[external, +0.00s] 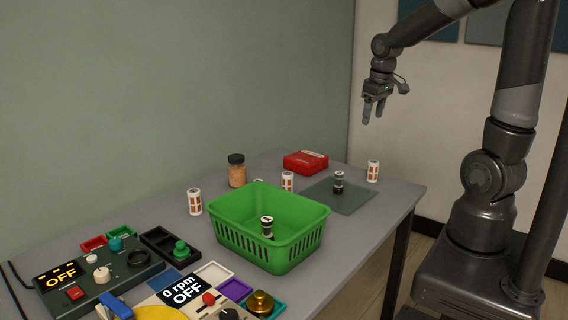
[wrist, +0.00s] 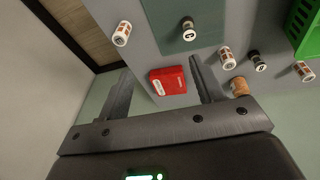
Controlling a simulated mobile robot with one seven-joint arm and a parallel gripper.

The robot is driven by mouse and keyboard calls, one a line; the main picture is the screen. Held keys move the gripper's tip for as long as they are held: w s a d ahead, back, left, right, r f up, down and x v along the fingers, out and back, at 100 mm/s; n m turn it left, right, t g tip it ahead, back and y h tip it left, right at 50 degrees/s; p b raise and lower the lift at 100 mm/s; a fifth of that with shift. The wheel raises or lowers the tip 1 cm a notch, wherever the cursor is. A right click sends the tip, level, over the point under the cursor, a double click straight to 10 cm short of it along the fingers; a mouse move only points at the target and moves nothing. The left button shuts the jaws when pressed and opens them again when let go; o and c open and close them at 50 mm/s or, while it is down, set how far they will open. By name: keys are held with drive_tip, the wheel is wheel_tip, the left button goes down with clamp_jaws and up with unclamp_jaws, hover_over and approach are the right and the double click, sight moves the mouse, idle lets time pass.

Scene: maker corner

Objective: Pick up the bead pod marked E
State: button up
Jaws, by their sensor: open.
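Several small pods show; their letters are too small for me to tell which is E. White pods with brown patches stand at the table's right end (external: 373,171), behind the basket (external: 287,181) and left of it (external: 195,201). A dark pod (external: 338,182) stands on the glassy mat, and another (external: 267,226) is in the green basket. In the wrist view, white pods (wrist: 121,34), (wrist: 227,58), (wrist: 304,71) and dark pods (wrist: 189,30), (wrist: 257,61) show marked tops. My gripper (external: 373,114) is open and empty, high above the table's far end; its fingers show in the wrist view (wrist: 160,66).
The green basket (external: 238,245) stands mid-table. A dark-lidded jar (external: 237,174) and a red box (external: 306,162) stand behind it. The grey-green mat (external: 350,199) lies at the right. Control panels and small trays (external: 236,291) crowd the near end.

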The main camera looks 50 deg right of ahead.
drive_tip(key=w+d+f+g, duration=0.1)
drive_tip(key=w+d+f, duration=0.2)
drive_tip(key=d+f, duration=0.35)
drive_tip(key=g+y, duration=0.1)
hover_over(374, 161)
drive_tip(key=shift+m, duration=0.4)
drive_tip(key=f, duration=0.7)
drive_tip(key=shift+s+a+f, duration=0.25)
drive_tip(key=shift+s+a, duration=0.05)
drive_tip(key=shift+a, duration=0.1)
wheel_tip(374, 161, down, 5)
drive_tip(key=shift+d+r, duration=0.1)
drive_tip(key=shift+r, duration=0.05)
drive_tip(key=shift+w+d+f, duration=0.1)
drive_tip(key=shift+f, duration=1.5)
drive_tip(key=shift+w+f, duration=0.1)
drive_tip(key=shift+f, duration=1.5)
drive_tip(key=shift+c, duration=0.2)
drive_tip(key=c, duration=1)
drive_tip(key=shift+r, duration=0.1)
drive_tip(key=shift+c, duration=0.2)
